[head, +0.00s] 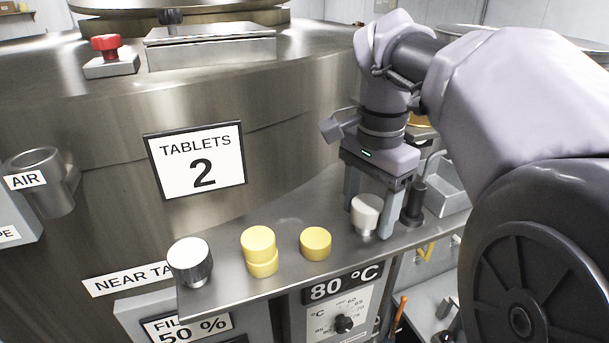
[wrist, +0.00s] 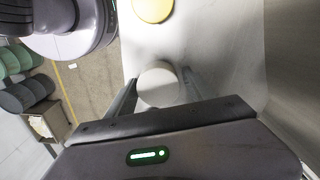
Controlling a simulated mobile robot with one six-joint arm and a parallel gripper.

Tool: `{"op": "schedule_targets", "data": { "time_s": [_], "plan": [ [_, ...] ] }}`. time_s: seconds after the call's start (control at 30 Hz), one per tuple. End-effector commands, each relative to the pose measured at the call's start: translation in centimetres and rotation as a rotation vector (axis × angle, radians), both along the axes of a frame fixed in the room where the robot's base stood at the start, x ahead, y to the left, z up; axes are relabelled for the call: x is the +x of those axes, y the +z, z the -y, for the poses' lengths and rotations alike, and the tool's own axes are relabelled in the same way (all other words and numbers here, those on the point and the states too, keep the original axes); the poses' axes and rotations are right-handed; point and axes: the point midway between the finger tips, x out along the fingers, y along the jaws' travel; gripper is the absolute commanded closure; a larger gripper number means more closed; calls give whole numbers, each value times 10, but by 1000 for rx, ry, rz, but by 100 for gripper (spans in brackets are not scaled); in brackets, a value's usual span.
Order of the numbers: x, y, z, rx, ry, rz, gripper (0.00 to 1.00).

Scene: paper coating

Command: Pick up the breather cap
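A small white-topped cap with a metallic lower part (head: 365,214) stands upright on the steel shelf (head: 220,292); I take it for the breather cap, though no label shows. My gripper (head: 373,222) points down with its fingers on either side of this cap. In the wrist view the round white top (wrist: 159,86) lies between the two fingertips (wrist: 160,80), with narrow gaps at its sides. The gripper looks open around it. The far finger is partly hidden in the head view.
A white-topped knurled metal piece (head: 190,263) stands at the shelf's left end. A dark post (head: 413,203) is close right of my gripper. The steel vessel (head: 290,150) rises behind.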

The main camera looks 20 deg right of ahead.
Motion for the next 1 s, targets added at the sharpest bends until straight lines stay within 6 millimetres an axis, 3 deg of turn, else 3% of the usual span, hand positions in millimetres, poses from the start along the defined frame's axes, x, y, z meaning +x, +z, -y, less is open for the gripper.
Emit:
{"op": "schedule_targets", "data": {
  "time_s": [0.03, 0.27, 0.63, 1.0],
  "plan": [
    [0, 0, 0, 0, 0, 0, 51],
    [0, 0, 0, 0, 0, 0, 94],
    [1, 5, 0, 0, 1, -1, 94],
    [7, 37, 3, 0, 5, -1, 94]
  ]
}}
